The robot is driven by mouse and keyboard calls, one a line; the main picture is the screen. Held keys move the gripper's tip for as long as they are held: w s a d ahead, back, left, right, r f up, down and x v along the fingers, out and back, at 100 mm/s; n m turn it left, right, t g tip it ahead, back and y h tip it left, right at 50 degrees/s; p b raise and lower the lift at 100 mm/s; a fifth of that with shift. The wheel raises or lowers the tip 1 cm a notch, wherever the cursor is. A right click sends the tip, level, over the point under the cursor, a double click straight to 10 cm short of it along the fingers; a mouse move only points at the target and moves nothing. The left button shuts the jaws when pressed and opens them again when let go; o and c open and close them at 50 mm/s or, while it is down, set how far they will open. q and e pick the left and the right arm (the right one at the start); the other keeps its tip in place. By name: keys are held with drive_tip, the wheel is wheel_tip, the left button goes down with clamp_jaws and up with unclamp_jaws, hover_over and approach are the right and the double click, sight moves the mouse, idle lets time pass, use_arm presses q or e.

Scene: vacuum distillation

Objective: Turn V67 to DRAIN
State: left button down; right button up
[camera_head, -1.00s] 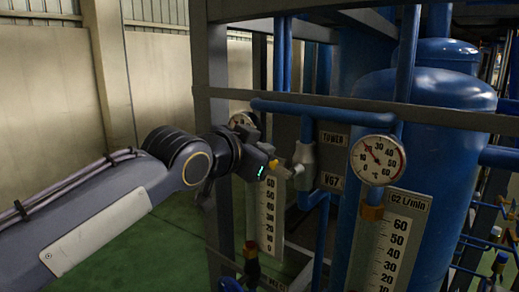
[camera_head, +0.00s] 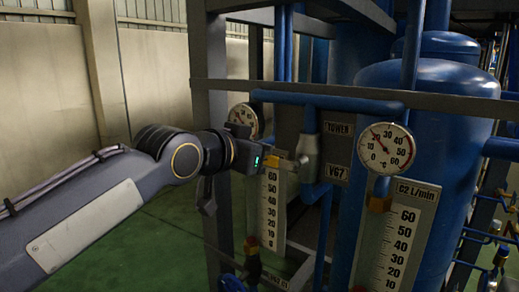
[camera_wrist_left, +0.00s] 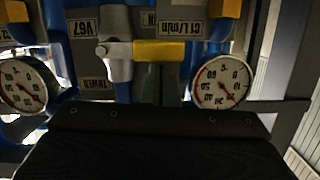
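The V67 valve (camera_head: 309,153) is a grey body on a blue pipe, beside a V67 plate (camera_head: 331,172) and a TOWER plate (camera_head: 339,129). In the left wrist view, which is upside down, the valve body (camera_wrist_left: 118,47) has a yellow handle (camera_wrist_left: 160,51) lying level, toward the C1 L/min plate (camera_wrist_left: 181,27). My left gripper (camera_head: 279,163) is just left of the valve, at the handle's height. My right gripper is out of view.
A dial gauge (camera_head: 386,148) and the C2 L/min scale (camera_head: 400,235) are right of the valve. Another scale (camera_head: 270,210) hangs below my gripper. A dark frame bar (camera_head: 350,99) crosses above the valve. Green floor is open at the left.

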use_arm(q)
drive_tip(key=s+a+r, duration=0.5)
drive_tip(key=s+r, duration=0.1)
drive_tip(key=s, duration=0.2)
drive_tip(key=shift+a+r+p, duration=0.2)
drive_tip(key=shift+a+p, duration=0.1)
drive_tip(key=shift+a, duration=0.05)
idle(0.4)
